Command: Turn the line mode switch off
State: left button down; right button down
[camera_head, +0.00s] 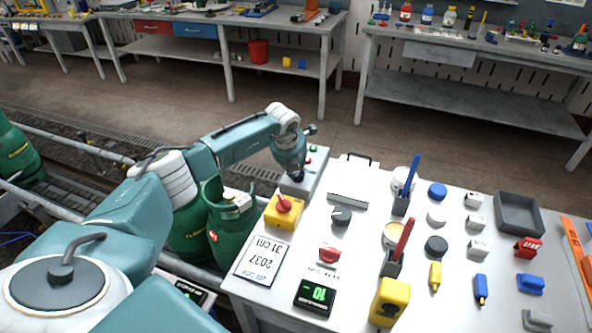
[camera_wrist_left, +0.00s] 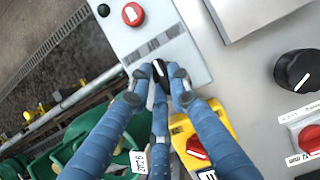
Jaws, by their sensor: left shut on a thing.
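A grey control box (camera_head: 318,160) stands at the left back of the table. In the left wrist view it (camera_wrist_left: 182,45) carries a red button (camera_wrist_left: 133,14), a dark button (camera_wrist_left: 103,10) and a small black switch knob (camera_wrist_left: 158,68). My left gripper (camera_wrist_left: 160,78) is shut on that black knob, with a finger on either side. In the head view my left gripper (camera_head: 297,174) reaches down over the near end of the box and hides the knob. The lettering at the knob cannot be read. My right gripper is not in view.
A yellow box with a red rotary switch (camera_head: 283,204) stands close beside the gripper. Green cylinders (camera_head: 231,221) stand left of the table.

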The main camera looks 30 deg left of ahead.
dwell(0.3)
pick_arm(q)
jog(key=c, duration=1.9)
grip_release()
jog(key=shift+o, duration=0.2)
jog(key=shift+r, duration=0.15)
jog(key=v, duration=1.2)
jog(key=shift+s, duration=0.1)
